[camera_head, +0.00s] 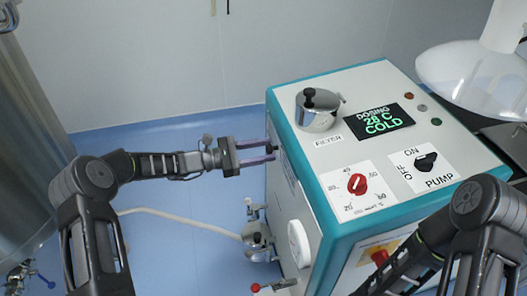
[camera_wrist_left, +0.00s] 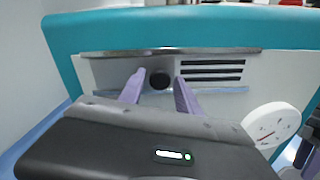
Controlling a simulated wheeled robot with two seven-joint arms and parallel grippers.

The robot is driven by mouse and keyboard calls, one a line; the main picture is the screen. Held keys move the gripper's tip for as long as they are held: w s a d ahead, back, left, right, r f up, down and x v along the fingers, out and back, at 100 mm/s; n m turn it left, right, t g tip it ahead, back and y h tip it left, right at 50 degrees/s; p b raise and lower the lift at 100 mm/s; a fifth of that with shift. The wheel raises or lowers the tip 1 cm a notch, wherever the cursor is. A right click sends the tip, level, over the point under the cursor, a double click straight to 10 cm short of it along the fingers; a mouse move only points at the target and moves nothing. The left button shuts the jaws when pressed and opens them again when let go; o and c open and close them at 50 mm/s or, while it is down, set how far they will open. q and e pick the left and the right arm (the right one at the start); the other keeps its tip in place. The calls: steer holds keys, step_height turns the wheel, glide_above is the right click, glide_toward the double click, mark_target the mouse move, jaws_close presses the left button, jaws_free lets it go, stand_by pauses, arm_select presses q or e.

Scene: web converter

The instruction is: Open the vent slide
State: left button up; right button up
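The vent (camera_wrist_left: 166,68) is in the side wall of the teal-and-white machine, between two horizontal rails. Its slide plate (camera_wrist_left: 117,70) bears a round black knob (camera_wrist_left: 160,80) and sits at the left; dark slots (camera_wrist_left: 210,70) show to the right of the knob. My left gripper (camera_wrist_left: 159,93) is open, with one purple finger on each side of the knob; I cannot tell whether either finger touches it. In the head view the left gripper (camera_head: 273,152) points at the machine's left side, where the vent is seen very obliquely.
The machine top (camera_head: 350,110) carries a filter pot (camera_head: 316,112), a display (camera_head: 379,121), a red dial (camera_head: 357,184) and a pump switch (camera_head: 426,162). A white gauge (camera_head: 299,243) and pipe valves (camera_head: 256,238) stick out below the vent. A steel tank (camera_head: 25,130) stands left.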

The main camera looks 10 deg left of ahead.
arm_select(q)
steer(key=shift+o, duration=0.8)
steer(key=shift+a, duration=0.15)
steer(key=v, duration=0.7)
steer(key=shift+a, duration=0.25)
steer(key=shift+s, duration=0.15)
